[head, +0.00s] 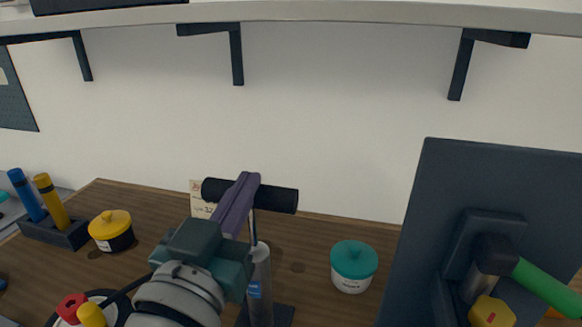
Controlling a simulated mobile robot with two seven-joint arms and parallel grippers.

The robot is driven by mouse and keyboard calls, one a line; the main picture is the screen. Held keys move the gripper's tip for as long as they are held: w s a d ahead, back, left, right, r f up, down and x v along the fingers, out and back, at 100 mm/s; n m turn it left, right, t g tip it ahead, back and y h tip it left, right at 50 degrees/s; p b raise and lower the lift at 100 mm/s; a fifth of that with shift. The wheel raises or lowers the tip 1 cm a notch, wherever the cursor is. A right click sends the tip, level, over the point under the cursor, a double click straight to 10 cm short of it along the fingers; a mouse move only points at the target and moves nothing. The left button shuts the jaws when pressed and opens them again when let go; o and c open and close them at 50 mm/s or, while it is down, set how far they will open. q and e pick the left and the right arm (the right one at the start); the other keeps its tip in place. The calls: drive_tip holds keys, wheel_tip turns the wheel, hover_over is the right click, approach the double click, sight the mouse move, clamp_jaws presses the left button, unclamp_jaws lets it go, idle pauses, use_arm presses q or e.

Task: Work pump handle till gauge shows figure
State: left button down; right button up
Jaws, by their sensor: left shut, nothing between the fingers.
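The pump stands on the wooden bench, with a black crossbar handle (278,199) on a thin rod above a silver cylinder (262,290). My left gripper (242,184) has its purple fingers shut with nothing between them. The fingers overlap the middle of the handle in the picture; I cannot tell whether they touch it. A round, black-rimmed item (104,295), possibly the gauge, is cut off at the lower left; no reading shows. A small card (198,206) with a partly hidden figure, perhaps 32, stands behind the handle. My right gripper is not in view.
A teal-lidded pot (354,266) stands right of the pump, and a yellow-lidded pot (112,231) left. A dark rack (62,233) holds blue and yellow tools. A dark upright panel (440,220) with a green handle (546,286) blocks the right. A shelf (350,13) runs overhead.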

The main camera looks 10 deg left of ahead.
use_arm(q)
wheel_tip(320, 180, down, 8)
drive_tip(key=b, duration=0.5)
drive_tip(key=shift+b, duration=0.4)
drive_tip(key=shift+r, duration=0.15)
drive_tip(key=r+p, duration=0.2)
drive_tip(key=r, duration=0.1)
drive_tip(key=r+p, duration=0.1)
drive_tip(key=shift+w+r+p, duration=0.15)
drive_tip(key=shift+w+p, duration=0.2)
drive_tip(key=s+f+b, duration=0.1)
drive_tip(key=s, duration=0.8)
drive_tip(key=shift+s+a+f, duration=0.15)
drive_tip(key=shift+s+f, duration=0.1)
drive_tip(key=shift+s, duration=0.15)
